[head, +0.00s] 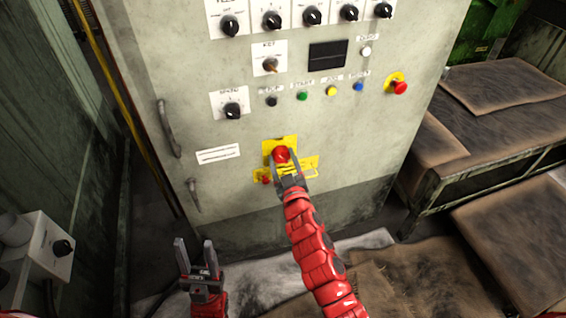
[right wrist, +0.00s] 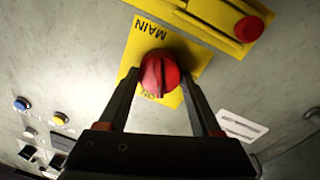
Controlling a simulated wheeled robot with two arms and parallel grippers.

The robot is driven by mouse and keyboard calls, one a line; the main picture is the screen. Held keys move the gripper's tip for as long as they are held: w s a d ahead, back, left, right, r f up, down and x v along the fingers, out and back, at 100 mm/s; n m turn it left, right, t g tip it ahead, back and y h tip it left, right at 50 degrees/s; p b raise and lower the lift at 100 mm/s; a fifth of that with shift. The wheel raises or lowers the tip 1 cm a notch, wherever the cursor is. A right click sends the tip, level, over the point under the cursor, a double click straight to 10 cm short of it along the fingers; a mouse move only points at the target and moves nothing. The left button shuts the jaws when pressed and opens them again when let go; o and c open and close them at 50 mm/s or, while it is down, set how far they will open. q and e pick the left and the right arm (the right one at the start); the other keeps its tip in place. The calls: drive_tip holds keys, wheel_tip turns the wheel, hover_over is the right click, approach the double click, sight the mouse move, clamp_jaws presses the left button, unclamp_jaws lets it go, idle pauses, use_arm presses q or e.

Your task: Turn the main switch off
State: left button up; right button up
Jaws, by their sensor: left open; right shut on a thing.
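The main switch is a round red knob (head: 281,154) on a yellow plate (head: 267,146) low on the grey cabinet front. In the right wrist view the knob (right wrist: 160,72) has a dark slot running toward a small label that seems to read ON upside down; the word MAIN is on the plate's other side. My right gripper (head: 285,160) is shut on the knob, one finger on each side. My left gripper (head: 195,245) is open and empty, low in front of the cabinet, away from the switch.
A second yellow bracket with a red part (right wrist: 249,28) sits beside the switch plate. A red emergency button (head: 400,87) and several knobs and coloured buttons are higher up. Handles (head: 168,128) stick out at left. A brown-topped bench (head: 500,100) stands at right.

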drive_tip(key=n, duration=0.2)
drive_tip(key=n+b, duration=0.1)
drive_tip(key=n, duration=0.1)
drive_tip(key=n+b, duration=0.1)
drive_tip(key=n, duration=0.1)
drive_tip(key=shift+f+n+y, duration=0.25)
drive_tip(key=shift+n+y, duration=0.15)
drive_tip(key=n, duration=0.6)
drive_tip(key=shift+y+b, duration=0.3)
drive_tip(key=shift+b, duration=0.05)
drive_tip(key=shift+n, duration=0.3)
drive_tip(key=o, duration=1.4)
drive_tip(key=shift+c, duration=0.2)
drive_tip(key=v, duration=1.7)
drive_tip(key=shift+s, duration=0.25)
